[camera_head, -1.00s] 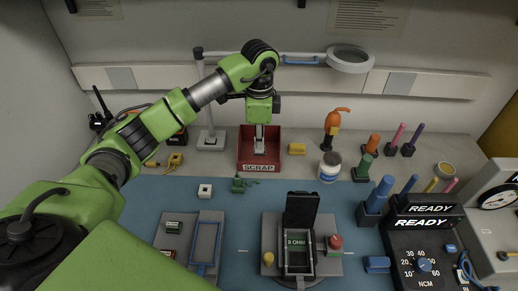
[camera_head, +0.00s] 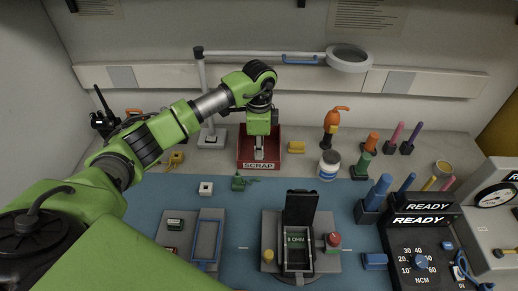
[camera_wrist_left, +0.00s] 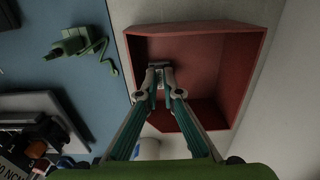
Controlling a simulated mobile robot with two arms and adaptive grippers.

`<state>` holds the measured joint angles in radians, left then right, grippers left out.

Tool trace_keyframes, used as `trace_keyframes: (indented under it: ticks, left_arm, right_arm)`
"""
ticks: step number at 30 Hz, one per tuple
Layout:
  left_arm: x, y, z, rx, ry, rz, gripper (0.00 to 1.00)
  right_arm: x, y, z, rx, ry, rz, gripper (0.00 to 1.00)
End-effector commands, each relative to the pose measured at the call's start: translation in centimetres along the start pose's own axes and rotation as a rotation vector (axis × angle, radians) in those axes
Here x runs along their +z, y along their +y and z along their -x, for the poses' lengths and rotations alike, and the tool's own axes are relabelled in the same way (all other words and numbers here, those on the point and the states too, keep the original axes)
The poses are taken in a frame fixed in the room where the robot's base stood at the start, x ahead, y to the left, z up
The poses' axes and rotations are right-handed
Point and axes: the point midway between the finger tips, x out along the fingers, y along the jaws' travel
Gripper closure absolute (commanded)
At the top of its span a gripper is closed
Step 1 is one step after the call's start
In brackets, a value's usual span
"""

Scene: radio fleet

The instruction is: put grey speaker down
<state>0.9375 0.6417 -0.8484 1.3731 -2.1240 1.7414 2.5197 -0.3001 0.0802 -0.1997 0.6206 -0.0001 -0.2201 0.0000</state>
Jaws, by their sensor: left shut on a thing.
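My left gripper (camera_head: 259,151) reaches down into the red scrap bin (camera_head: 245,140), with its fingertips below the rim. In the left wrist view the fingers (camera_wrist_left: 159,75) are shut on a small grey piece, the grey speaker (camera_wrist_left: 158,63), most of which they hide. The speaker is inside the red bin (camera_wrist_left: 215,32), near one wall; I cannot tell whether it touches the floor. My right gripper is not in view.
An open fixture reading 8 OHM (camera_head: 298,258) stands nearer. The magnifier lamp (camera_head: 348,58) hangs behind.

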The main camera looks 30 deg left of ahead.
Motion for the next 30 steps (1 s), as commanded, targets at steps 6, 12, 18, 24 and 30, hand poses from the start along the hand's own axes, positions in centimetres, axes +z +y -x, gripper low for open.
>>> trace_keyframes:
  ticks: [6,12,18,24,30]
  left_arm:
    - [0.0,0.0,-0.5,0.000,0.000,0.000,1.00]
    - [0.0,0.0,-0.5,0.000,0.000,0.000,0.77]
    - [0.0,0.0,-0.5,0.001,0.000,-0.001,0.77]
    - [-0.1,0.0,1.3,-0.001,0.002,-0.001,0.77]
    - [-0.1,-0.2,5.0,-0.006,0.003,-0.001,0.77]
  right_arm:
    - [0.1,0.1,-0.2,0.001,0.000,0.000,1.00]
    - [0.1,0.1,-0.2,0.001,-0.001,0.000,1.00]
    - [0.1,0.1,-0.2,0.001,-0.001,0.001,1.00]
    - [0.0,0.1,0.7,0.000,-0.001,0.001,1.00]
    - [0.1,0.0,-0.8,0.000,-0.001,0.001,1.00]
